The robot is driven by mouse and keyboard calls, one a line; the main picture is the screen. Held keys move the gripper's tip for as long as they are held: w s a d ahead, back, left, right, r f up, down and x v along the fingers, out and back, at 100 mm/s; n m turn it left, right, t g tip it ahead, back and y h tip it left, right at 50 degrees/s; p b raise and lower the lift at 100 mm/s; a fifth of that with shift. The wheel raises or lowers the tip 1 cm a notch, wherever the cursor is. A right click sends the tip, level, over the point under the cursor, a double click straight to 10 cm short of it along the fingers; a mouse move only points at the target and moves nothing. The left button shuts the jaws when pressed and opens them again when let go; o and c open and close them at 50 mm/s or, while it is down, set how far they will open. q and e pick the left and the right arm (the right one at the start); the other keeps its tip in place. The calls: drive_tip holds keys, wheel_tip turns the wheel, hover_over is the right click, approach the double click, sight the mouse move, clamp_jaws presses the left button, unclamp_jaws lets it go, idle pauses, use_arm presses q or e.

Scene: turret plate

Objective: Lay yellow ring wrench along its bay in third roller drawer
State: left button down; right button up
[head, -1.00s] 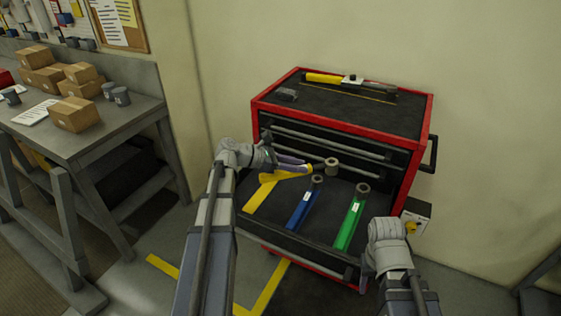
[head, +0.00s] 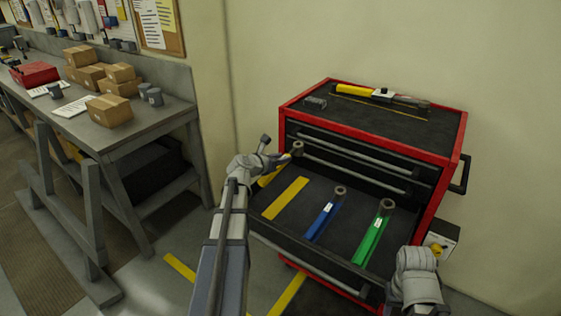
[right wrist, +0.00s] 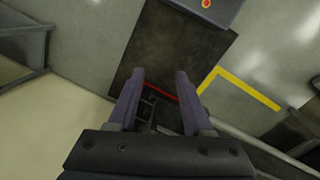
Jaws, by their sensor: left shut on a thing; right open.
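The yellow ring wrench (head: 269,179) is in my left gripper (head: 271,157), at the left rear of the open drawer. Its grey ring end (head: 297,148) shows beside the gripper, and my wrist hides part of the handle. The third roller drawer (head: 306,260) is pulled out. A bare yellow strip marks the yellow bay (head: 286,198) at its left. The wrench is held left of and behind that strip, apart from it. My right gripper (right wrist: 158,85) is open and empty, pointing down; in the head view its wrist is by the drawer's right front.
A blue wrench (head: 322,219) and a green wrench (head: 374,236) lie in the drawer right of the yellow bay. The red cabinet (head: 372,130) carries a yellow-handled tool (head: 358,91) on top. A workbench (head: 133,133) with boxes stands at the left.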

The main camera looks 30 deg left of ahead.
use_arm(q)
drive_tip(key=shift+f+b, duration=8.2)
drive_tip(key=c, duration=0.5)
unclamp_jaws()
drive_tip(key=shift+r, duration=0.2)
wheel_tip(320, 180, up, 10)
drive_tip(key=p, duration=1)
drive_tip(key=shift+p, duration=0.3)
drive_tip(key=shift+r, duration=0.1)
